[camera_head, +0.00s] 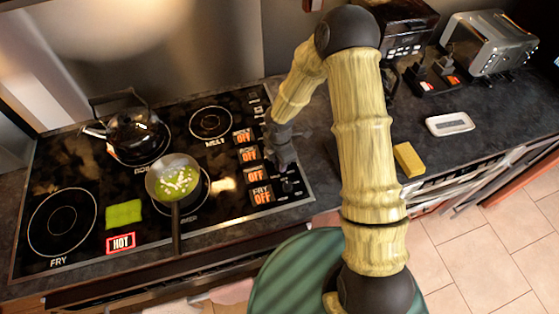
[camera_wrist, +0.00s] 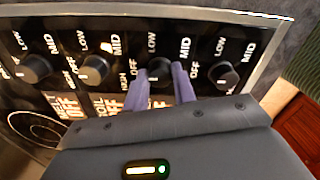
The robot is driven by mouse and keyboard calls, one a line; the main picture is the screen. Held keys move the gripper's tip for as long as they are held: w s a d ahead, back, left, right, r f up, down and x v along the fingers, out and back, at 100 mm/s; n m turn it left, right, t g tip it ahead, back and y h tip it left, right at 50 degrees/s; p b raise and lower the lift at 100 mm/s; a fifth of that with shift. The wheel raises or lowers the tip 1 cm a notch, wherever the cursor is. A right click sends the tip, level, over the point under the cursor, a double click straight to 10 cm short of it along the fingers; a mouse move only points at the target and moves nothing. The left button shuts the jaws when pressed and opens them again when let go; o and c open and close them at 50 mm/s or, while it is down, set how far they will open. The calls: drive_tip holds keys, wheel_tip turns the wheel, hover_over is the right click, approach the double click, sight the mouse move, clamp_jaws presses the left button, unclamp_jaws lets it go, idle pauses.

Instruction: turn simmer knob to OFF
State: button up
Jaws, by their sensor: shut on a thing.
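The simmer knob (camera_wrist: 157,75) is the third from the left in the row of knobs in the wrist view. My gripper (camera_wrist: 160,80) has its two purple fingers on either side of this knob and is shut on it. In the head view my gripper (camera_head: 284,165) reaches down to the control panel and hides the knob. The third display (camera_head: 255,176) beside the burners reads OFF. The exact direction of the knob's pointer is hard to tell between the fingers.
Other knobs stand close by: the boil knob (camera_wrist: 97,70) on the left and the fry knob (camera_wrist: 226,75) on the right. A pan (camera_head: 173,178) with green food sits on a burner. A kettle (camera_head: 137,132) stands behind.

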drive_tip(key=o, duration=1)
wheel_tip(320, 180, up, 18)
drive_tip(key=shift+f+b, duration=0.25)
drive_tip(key=shift+b, duration=0.25)
drive_tip(key=s+d+r+m+t, duration=0.1)
drive_tip(key=s+d+m, duration=0.3)
drive_tip(key=m, duration=0.4)
drive_tip(key=s+d+r+m, duration=0.2)
drive_tip(key=s+d+m, duration=0.2)
drive_tip(key=m, duration=0.4)
drive_tip(key=s+d+r+m+t, duration=0.1)
drive_tip(key=s+d+m, duration=0.3)
drive_tip(key=m, duration=0.4)
drive_tip(key=shift+s+d+r+t, duration=0.1)
drive_tip(key=shift+d+t, duration=0.05)
drive_tip(key=shift+d, duration=0.3)
drive_tip(key=shift+s+d+r+t, duration=0.1)
drive_tip(key=shift+d+t, duration=0.05)
drive_tip(key=shift+d, duration=0.3)
